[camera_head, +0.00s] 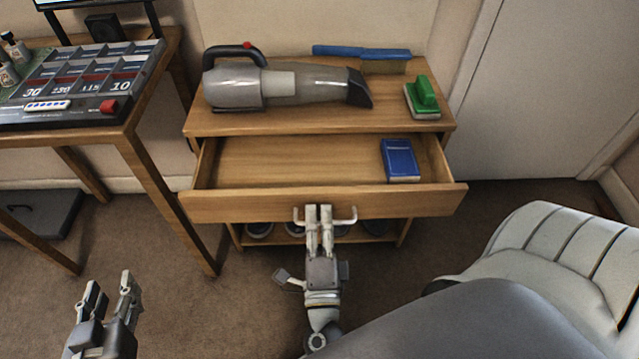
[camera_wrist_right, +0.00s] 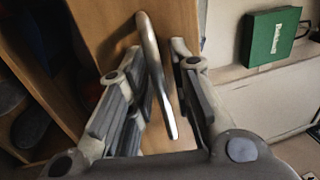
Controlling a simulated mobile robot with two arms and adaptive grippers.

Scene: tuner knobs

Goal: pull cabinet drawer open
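The wooden cabinet (camera_head: 290,122) has its drawer (camera_head: 230,208) pulled out, with the inside showing. A blue box (camera_head: 400,160) lies in the drawer at the right. The metal bar handle (camera_head: 346,216) is on the drawer front; it also shows in the right wrist view (camera_wrist_right: 151,50). My right gripper (camera_head: 319,212) is at the middle of the handle, with its fingers close together.
A handheld vacuum (camera_head: 280,85), a blue brush (camera_head: 360,52) and a green-handled scrubber (camera_head: 423,97) are on the cabinet top. A wooden table (camera_head: 150,110) with a game board stands at the left. Shoes (camera_head: 260,229) sit below the drawer. Carpet (camera_head: 190,310) is clear between my grippers.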

